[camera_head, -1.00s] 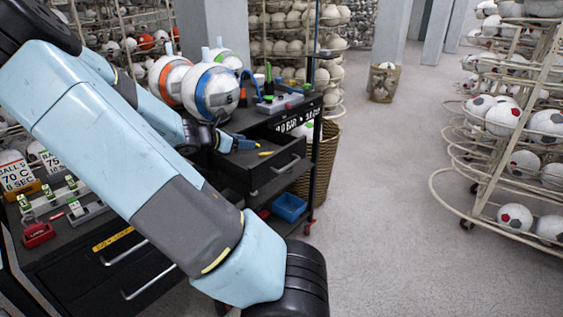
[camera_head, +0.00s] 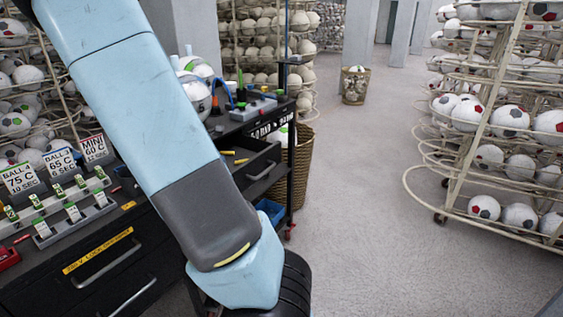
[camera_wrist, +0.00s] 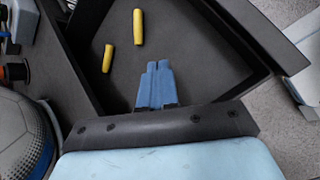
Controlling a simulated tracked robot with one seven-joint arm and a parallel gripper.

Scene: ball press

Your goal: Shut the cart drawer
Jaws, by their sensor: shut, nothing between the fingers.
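The cart drawer (camera_head: 264,172) stands open in the head view, pulled out from the dark cart, with a pale bar handle on its front. Two yellow pieces lie inside; the wrist view shows one upper (camera_wrist: 138,27) and one lower left (camera_wrist: 107,58). In that view my gripper (camera_wrist: 155,66) has its blue fingers together, with nothing between them. They appear over the drawer's dark interior, with a drawer wall (camera_wrist: 265,32) to their right. I cannot tell their height or any contact. In the head view my arm hides the gripper.
A blue bin (camera_head: 270,211) sits on the cart's lower shelf. A wicker basket (camera_head: 303,170) stands right beside the cart. A black bench (camera_head: 110,262) with signs is at the left. A ball rack (camera_head: 490,130) is at the right, with clear floor between.

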